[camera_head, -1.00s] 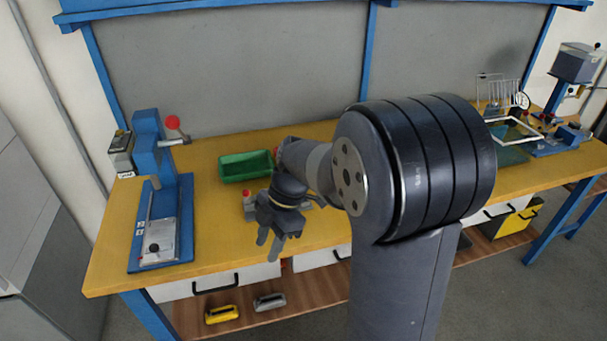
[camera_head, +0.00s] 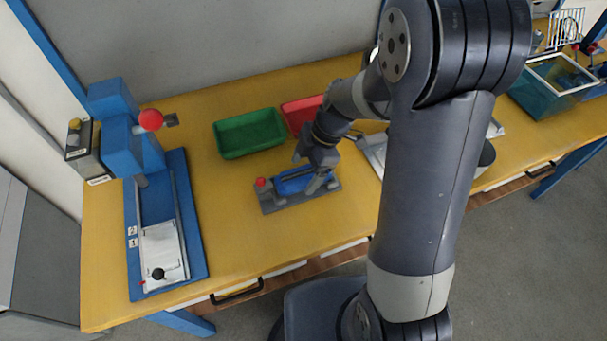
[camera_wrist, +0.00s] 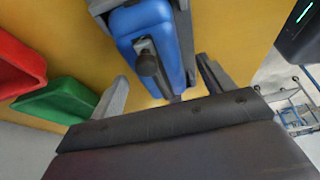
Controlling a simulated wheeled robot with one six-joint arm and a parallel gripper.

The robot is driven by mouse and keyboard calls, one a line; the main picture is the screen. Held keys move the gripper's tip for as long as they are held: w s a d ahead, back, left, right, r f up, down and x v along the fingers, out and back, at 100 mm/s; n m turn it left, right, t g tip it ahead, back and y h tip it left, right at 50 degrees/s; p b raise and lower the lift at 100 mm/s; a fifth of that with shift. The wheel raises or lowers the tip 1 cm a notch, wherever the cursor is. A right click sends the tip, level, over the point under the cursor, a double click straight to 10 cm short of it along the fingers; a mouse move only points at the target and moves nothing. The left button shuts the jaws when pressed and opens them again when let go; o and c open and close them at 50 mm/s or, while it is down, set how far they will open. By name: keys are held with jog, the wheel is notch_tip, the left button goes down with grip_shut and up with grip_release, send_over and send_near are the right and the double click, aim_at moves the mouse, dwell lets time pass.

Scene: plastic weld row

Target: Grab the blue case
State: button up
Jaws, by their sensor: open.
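The blue case (camera_head: 292,183) sits in a grey fixture (camera_head: 268,204) with a red knob on the yellow workbench. It also shows in the wrist view (camera_wrist: 146,22), with a dark clamp-like part (camera_wrist: 148,66) over its middle. My gripper (camera_head: 316,176) is open above the right part of the case and hides some of it. In the wrist view my two fingers (camera_wrist: 163,84) stand apart, one to each side of the case's near end. I cannot tell whether they touch it.
A green bin (camera_head: 249,133) and a red bin (camera_head: 302,112) stand behind the fixture. A blue press with a red ball handle (camera_head: 151,120) is at the left. A clear teal box (camera_head: 553,88) is at the far right. Bare bench lies between press and fixture.

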jog(key=shift+s+a+f, duration=0.1)
jog(key=shift+a+f, duration=0.15)
jog(key=shift+f, duration=0.45)
jog(key=shift+c, duration=0.5)
jog(key=c, duration=1.1)
